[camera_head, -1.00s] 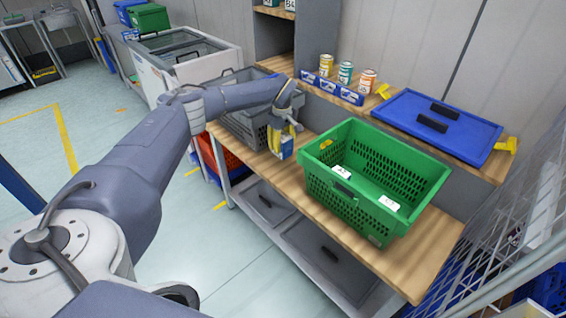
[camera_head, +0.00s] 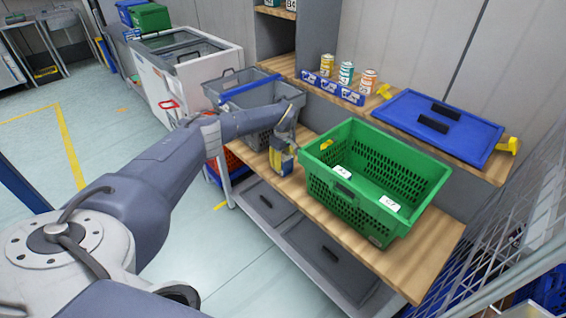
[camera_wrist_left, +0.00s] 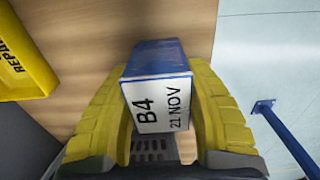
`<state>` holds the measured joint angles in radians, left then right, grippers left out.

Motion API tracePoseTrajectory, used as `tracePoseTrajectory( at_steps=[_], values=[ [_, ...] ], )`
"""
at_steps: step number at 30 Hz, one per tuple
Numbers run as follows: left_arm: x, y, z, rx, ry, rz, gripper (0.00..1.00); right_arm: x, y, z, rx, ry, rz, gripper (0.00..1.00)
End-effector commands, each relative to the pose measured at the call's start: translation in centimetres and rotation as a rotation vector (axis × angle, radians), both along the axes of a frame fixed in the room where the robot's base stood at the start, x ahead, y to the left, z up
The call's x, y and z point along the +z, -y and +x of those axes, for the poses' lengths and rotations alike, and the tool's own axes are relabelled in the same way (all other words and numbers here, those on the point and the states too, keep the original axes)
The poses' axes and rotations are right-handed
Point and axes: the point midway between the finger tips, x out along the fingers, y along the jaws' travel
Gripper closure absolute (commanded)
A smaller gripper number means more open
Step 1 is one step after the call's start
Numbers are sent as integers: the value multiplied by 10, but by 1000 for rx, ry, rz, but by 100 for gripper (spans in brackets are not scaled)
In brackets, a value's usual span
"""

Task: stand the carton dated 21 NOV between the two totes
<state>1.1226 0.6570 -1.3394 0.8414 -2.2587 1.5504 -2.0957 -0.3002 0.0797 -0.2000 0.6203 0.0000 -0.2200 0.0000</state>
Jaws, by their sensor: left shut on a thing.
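My arm hides part of the grey tote. My right gripper is not in view.
A yellow item lettered "REPA" (camera_wrist_left: 22,55) lies left of the carton in the wrist view. Several cans (camera_head: 346,73), a blue rack (camera_head: 333,89) and a blue lid (camera_head: 435,125) are on the raised back shelf. Floor lies beyond the bench's front edge.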

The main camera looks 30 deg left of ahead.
Motion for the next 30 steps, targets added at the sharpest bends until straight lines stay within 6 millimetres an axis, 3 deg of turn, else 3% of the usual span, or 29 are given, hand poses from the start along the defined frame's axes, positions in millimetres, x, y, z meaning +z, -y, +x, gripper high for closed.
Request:
tracePoseTrajectory(
  at_steps=[11,12,16,25,30],
  values=[
    [-2,0,1,0,2,0,93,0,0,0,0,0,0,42],
    [-2,0,1,0,2,0,48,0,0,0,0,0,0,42],
    [-2,0,1,0,2,0,32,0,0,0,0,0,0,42],
    [0,0,1,0,2,0,32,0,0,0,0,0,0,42],
    [18,-1,2,-2,6,0,32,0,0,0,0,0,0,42]
  ],
)
